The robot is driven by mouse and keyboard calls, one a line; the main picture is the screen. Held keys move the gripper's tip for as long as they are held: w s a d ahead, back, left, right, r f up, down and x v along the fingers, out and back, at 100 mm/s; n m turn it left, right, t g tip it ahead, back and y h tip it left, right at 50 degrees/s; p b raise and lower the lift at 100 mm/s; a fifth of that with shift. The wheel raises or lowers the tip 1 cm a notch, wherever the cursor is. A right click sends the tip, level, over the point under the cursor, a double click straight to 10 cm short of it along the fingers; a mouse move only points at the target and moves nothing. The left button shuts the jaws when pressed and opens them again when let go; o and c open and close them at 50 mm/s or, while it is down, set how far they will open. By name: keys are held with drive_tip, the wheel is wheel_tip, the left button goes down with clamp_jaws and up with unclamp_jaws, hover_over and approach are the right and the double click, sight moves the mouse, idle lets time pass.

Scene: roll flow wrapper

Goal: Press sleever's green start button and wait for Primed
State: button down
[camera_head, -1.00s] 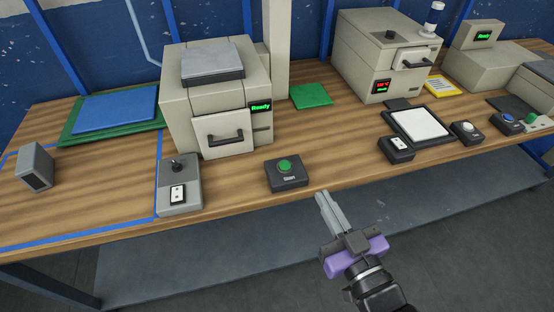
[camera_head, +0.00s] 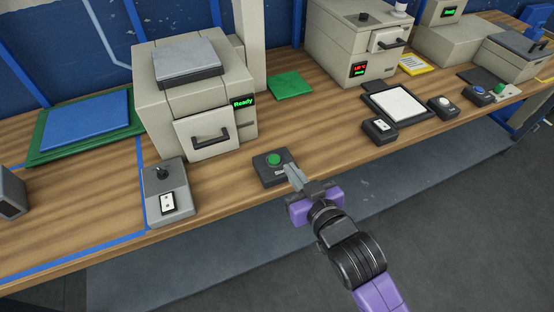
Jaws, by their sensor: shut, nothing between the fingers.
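A green button (camera_head: 274,159) sits on a dark box (camera_head: 272,178) near the table's front edge. Behind it stands a beige machine (camera_head: 190,100) with a front door and handle. Its small display (camera_head: 243,101) reads "Ready" in green. My gripper (camera_head: 291,170) is shut and empty. Its fingertips are just right of the green button, over the right side of the box in the picture. I cannot tell whether they touch the box. Another green button (camera_head: 500,87) is far to the right. No display reads "Primed".
A grey joystick box (camera_head: 182,203) with a switch stands left of the button box. A dark switch box (camera_head: 380,130) and a framed white pad (camera_head: 400,103) are to the right. A second beige machine (camera_head: 335,45) stands behind them. Bare wood lies between.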

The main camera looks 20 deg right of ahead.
drive_tip(key=p, duration=0.2)
hover_over(277, 167)
wheel_tip(277, 167, down, 2)
drive_tip(key=shift+s, duration=0.1)
wheel_tip(277, 167, down, 3)
drive_tip(key=shift+f, duration=0.6)
